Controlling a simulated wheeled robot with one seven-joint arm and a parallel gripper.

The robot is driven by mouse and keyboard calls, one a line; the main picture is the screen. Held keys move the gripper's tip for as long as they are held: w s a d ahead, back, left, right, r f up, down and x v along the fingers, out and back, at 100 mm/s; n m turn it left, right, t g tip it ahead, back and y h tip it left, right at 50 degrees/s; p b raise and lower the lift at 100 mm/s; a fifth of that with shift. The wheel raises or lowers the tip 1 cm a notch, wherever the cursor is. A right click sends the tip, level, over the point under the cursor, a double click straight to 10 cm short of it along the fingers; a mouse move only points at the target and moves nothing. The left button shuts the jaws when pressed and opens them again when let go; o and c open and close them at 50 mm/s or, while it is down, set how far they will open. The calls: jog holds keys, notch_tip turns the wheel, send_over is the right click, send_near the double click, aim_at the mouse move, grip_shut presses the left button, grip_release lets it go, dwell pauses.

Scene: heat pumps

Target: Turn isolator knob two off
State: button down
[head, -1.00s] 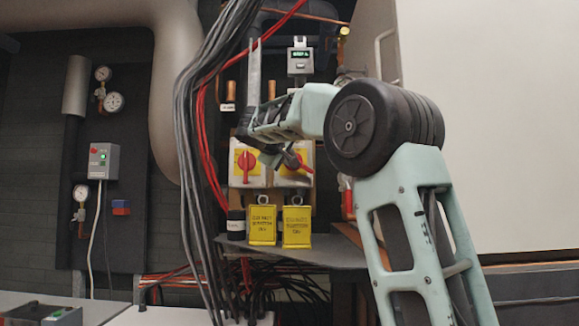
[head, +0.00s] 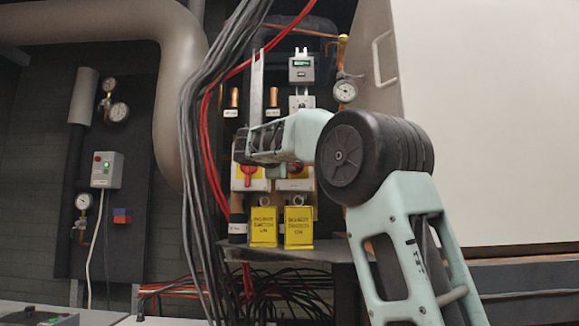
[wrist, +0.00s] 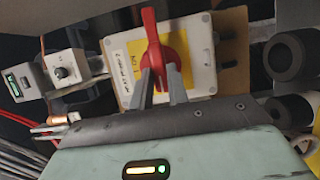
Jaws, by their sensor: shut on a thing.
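Two isolators with yellow faces and red knobs sit side by side on the panel in the head view. The left isolator (head: 240,182) shows its red knob (head: 248,172). The right isolator (head: 296,185) is mostly covered by my arm, and its knob is hidden there. In the wrist view, a red knob (wrist: 152,40) stands on a yellow and white isolator box (wrist: 199,62). My gripper (wrist: 158,70) has one finger on each side of the knob's lower end and is shut on it.
Two yellow tags (head: 264,227) hang below the isolators, above a grey shelf (head: 285,252). Thick grey and red cables (head: 192,130) run down left of the panel. A gauge (head: 345,91) and a large pale cabinet (head: 480,130) stand to the right.

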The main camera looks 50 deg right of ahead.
dwell(0.3)
jog(key=c, duration=1.4)
grip_release()
jog(key=shift+o, duration=0.2)
jog(key=shift+a, duration=0.1)
jog(key=b+v, duration=0.2)
jog(key=v, duration=1.5)
jog(key=shift+b, duration=0.4)
jog(key=shift+a+f, duration=0.1)
jog(key=shift+a, duration=0.05)
